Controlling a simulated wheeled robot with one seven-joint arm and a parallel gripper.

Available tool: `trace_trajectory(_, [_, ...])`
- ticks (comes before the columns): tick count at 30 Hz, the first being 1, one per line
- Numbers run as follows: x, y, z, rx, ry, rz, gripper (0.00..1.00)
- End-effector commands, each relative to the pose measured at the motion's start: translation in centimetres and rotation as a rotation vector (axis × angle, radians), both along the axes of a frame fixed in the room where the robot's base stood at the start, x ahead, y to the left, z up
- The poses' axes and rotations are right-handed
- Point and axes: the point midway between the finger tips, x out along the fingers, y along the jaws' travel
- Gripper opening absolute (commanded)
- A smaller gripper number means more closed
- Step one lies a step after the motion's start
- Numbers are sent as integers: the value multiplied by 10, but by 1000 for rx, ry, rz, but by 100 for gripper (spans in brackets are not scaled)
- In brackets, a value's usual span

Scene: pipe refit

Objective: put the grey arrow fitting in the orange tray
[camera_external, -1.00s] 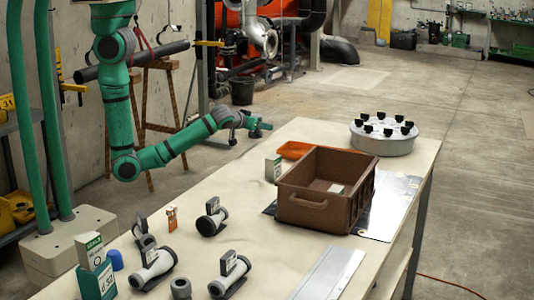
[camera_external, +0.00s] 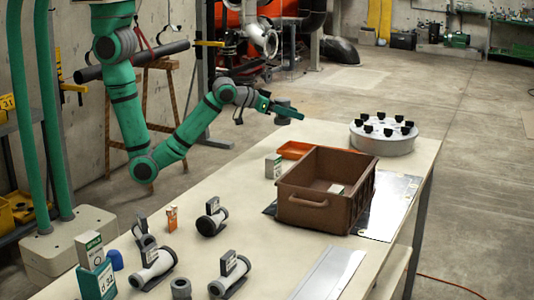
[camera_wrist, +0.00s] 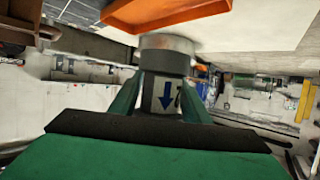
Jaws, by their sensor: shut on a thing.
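My gripper (camera_external: 288,112) is at the far end of the table, raised above and just behind the orange tray. In the wrist view its two green fingers (camera_wrist: 160,98) are shut on the grey arrow fitting (camera_wrist: 164,92), which has a wide round collar and a pale label with a blue arrow. The fitting also shows as a small dark grey piece (camera_external: 283,103) at the gripper in the external view. The orange tray (camera_external: 294,150) lies on the table behind the brown crate. In the wrist view the tray (camera_wrist: 160,14) shows at the top, apart from the fitting.
The brown crate (camera_external: 322,205) stands right in front of the tray. A white and green box (camera_external: 273,166) stands at the tray's left. A round grey flange with black knobs (camera_external: 383,139) is to the right. Several pipe fittings (camera_external: 212,222) stand at the near left.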

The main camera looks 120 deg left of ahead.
Motion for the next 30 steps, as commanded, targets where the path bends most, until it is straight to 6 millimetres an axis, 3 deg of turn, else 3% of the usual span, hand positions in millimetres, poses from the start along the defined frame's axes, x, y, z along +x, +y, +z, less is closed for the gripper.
trace_trajectory(12, [73, 45, -38, -2, 1, 1, 18])
trace_trajectory(18, [95, 60, -73, -1, 2, 2, 18])
trace_trajectory(30, [112, 70, -101, -2, 1, 2, 18])
